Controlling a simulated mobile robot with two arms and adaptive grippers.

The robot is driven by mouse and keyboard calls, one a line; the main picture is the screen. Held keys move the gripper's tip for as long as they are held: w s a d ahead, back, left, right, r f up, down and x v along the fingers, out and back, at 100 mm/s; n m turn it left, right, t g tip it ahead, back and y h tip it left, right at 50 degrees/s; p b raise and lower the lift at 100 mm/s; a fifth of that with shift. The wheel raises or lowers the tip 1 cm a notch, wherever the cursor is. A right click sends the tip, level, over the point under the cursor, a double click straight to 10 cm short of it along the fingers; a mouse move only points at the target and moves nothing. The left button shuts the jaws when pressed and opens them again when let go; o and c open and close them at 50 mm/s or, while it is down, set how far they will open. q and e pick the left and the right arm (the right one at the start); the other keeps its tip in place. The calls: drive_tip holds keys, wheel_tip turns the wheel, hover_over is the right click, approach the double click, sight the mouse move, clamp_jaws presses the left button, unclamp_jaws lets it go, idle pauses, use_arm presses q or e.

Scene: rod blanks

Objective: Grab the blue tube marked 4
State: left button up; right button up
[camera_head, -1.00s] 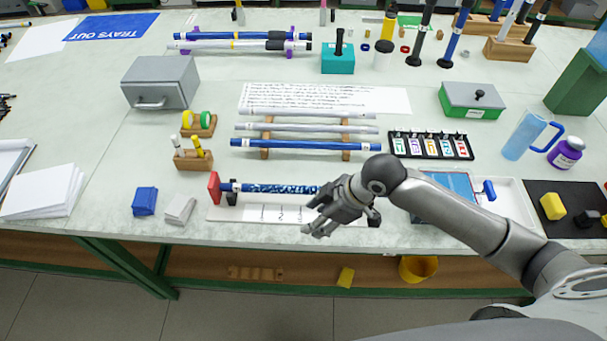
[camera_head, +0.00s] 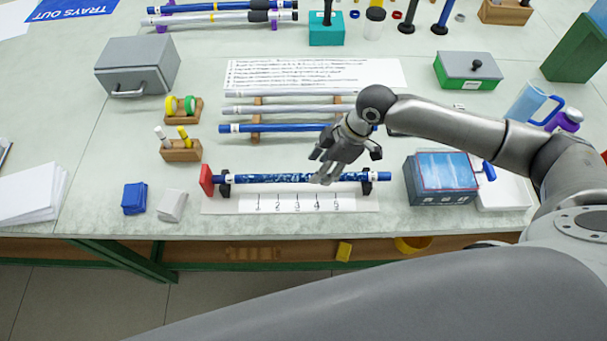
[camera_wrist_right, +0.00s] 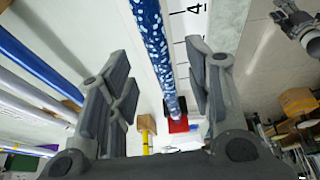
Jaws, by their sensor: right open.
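A speckled blue tube (camera_head: 270,178) lies level in two black supports on a white scale plate (camera_head: 250,203) numbered 1 to 5, beside a red stop. A plain blue tube (camera_head: 275,128) lies on the wooden rack behind it. No number is readable on either tube; a printed 4 on the scale shows in the wrist view. My right gripper (camera_head: 326,168) is open, over the right half of the speckled tube. In the wrist view this tube (camera_wrist_right: 150,30) runs between the spread fingers, apparently ungripped. My left gripper (camera_wrist_right: 300,28) appears at the upper right there, its jaws unclear.
The red stop (camera_head: 206,180) stands at the tube's left end. A blue-topped box (camera_head: 440,178) stands right of the scale plate. A wooden pen holder (camera_head: 181,152) and a blue block (camera_head: 134,198) are to the left. Grey tubes (camera_head: 290,110) lie on the rack behind.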

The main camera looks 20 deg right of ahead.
sight(311, 175)
drive_tip(key=p+x, duration=0.1)
drive_tip(key=x, duration=0.2)
drive_tip(key=shift+w+a+f, duration=0.1)
drive_tip(key=shift+w+a, duration=0.05)
drive_tip(key=shift+a, duration=0.2)
drive_tip(key=shift+w+a+f, duration=0.1)
drive_tip(key=shift+a+f, duration=0.1)
drive_tip(key=shift+f, duration=0.35)
drive_tip(key=shift+c, duration=0.7)
use_arm(q)
drive_tip(key=shift+w+r, duration=0.5)
drive_tip(key=shift+r, duration=0.3)
use_arm(e)
clamp_jaws()
